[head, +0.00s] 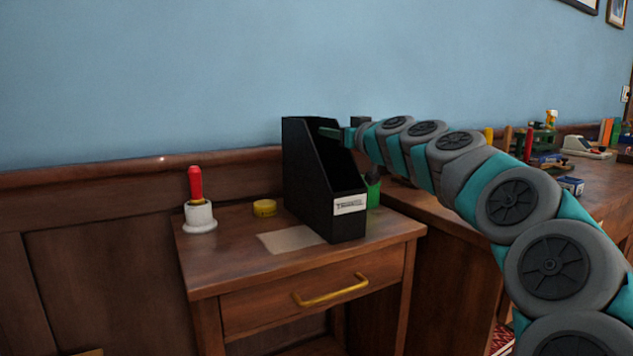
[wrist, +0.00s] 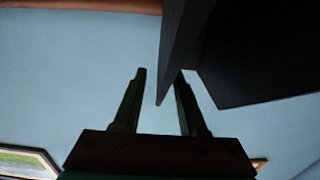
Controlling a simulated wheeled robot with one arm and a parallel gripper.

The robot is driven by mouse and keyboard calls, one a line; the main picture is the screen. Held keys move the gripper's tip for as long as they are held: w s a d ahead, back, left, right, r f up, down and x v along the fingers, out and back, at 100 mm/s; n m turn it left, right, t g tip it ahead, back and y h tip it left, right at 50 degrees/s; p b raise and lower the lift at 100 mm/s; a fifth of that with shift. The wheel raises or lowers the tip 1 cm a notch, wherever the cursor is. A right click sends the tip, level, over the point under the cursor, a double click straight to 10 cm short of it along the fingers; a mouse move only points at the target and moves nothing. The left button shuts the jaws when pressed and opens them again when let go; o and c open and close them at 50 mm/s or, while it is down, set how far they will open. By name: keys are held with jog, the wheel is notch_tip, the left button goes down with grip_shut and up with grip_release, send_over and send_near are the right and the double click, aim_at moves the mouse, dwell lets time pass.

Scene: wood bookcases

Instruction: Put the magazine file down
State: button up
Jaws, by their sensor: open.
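The black magazine file (head: 322,185) stands upright on the small wooden side table (head: 250,262), with a white label on its front. My gripper (head: 338,133) is at the file's upper right side, near its top edge. In the wrist view my gripper (wrist: 160,75) has its two fingers spread apart. A dark wall of the magazine file (wrist: 185,45) reaches between or just in front of the fingers, closer to the right one. I cannot tell whether a finger touches the file.
A red-handled white object (head: 199,205) and a yellow round tin (head: 265,208) stand left of the file. A pale sheet (head: 290,240) lies in front. Something green (head: 374,193) is behind the file. A longer desk (head: 430,205) with several objects extends right.

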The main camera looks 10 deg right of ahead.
jog(key=shift+c, duration=0.2)
grip_shut()
dwell(1.1)
